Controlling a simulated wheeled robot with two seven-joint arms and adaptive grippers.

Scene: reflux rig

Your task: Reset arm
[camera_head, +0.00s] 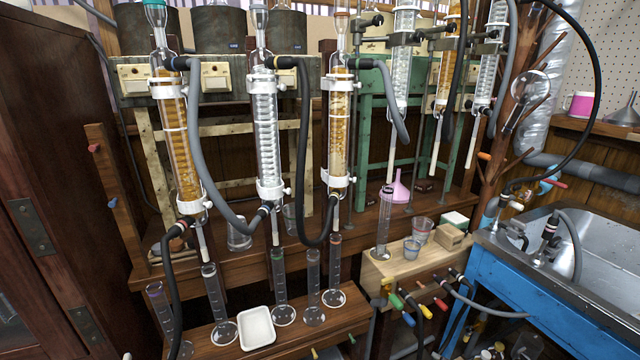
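Neither of my grippers shows in the head view, and I see no arm of mine. In front stands the reflux rig. Three large glass condensers hang in a row: one with an amber coil (176,135), one with a clear coil (267,140) and one with a yellowish coil (339,130). Grey and black hoses join them. Below, several glass cylinders stand on a low wooden shelf, such as one at the middle (283,290). A white tray (257,328) sits among them.
A dark wooden cabinet (50,190) fills the left side. At the right are a metal sink (600,262) in a blue frame (525,315) and a wooden block (405,268) bearing a cylinder and beakers. Hoses with coloured ends hang below the block.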

